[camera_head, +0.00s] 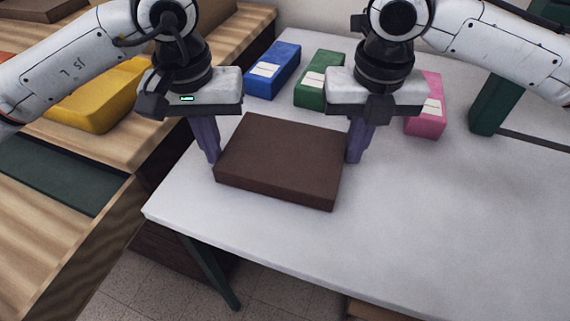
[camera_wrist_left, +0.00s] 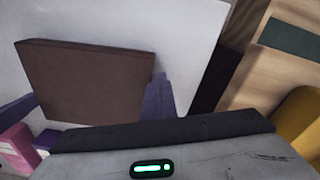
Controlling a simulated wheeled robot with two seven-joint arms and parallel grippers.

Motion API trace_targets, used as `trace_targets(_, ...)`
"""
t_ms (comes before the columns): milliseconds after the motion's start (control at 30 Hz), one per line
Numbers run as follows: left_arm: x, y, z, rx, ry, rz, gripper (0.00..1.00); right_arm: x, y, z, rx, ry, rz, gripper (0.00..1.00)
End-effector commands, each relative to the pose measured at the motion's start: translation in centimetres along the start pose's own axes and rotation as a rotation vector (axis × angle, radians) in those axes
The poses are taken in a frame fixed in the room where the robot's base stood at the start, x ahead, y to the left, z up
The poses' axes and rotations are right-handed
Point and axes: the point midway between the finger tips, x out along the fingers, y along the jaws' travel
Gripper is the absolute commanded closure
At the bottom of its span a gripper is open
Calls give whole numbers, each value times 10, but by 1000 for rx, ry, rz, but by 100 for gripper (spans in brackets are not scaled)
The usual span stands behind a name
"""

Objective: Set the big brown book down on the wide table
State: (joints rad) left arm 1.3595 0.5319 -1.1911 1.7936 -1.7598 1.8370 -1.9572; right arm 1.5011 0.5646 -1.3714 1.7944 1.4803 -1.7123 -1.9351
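The big brown book (camera_head: 280,160) lies flat and level at the near left part of the wide table (camera_head: 440,230). It rests on the tabletop or very close above it; I cannot tell which. My left gripper (camera_head: 210,155) has its purple fingers together, pointing down at the book's left side. My right gripper (camera_head: 355,158) has its fingers together at the book's right side. Both are touching the book or very near it. The left wrist view shows the book (camera_wrist_left: 85,80) between the left fingers (camera_wrist_left: 158,100) and the right ones.
The table's front right is clear.

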Motion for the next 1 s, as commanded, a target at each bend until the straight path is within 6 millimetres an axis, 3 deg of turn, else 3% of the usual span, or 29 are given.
trace_targets(67, -1, -4, 0, 0, 4, 10, 97, -2, -3, 0, -1, -6, 5, 100)
trace_targets(167, -1, -11, -1, 0, 5, 12, 82, -1, -10, 1, 2, -9, 4, 100)
trace_targets(400, 0, -14, -1, 0, 6, 9, 82, 0, -13, 1, 4, -9, 0, 100)
trace_targets(533, 0, -14, -1, -1, 5, 8, 82, 0, -14, 1, 5, -9, -1, 82)
trace_targets(833, -4, -15, -2, -3, 7, 7, 82, 1, -14, 1, 7, -8, -3, 82)
trace_targets(1000, -28, -15, -2, -3, 10, 7, 82, 1, -14, 1, 7, -8, -3, 82)
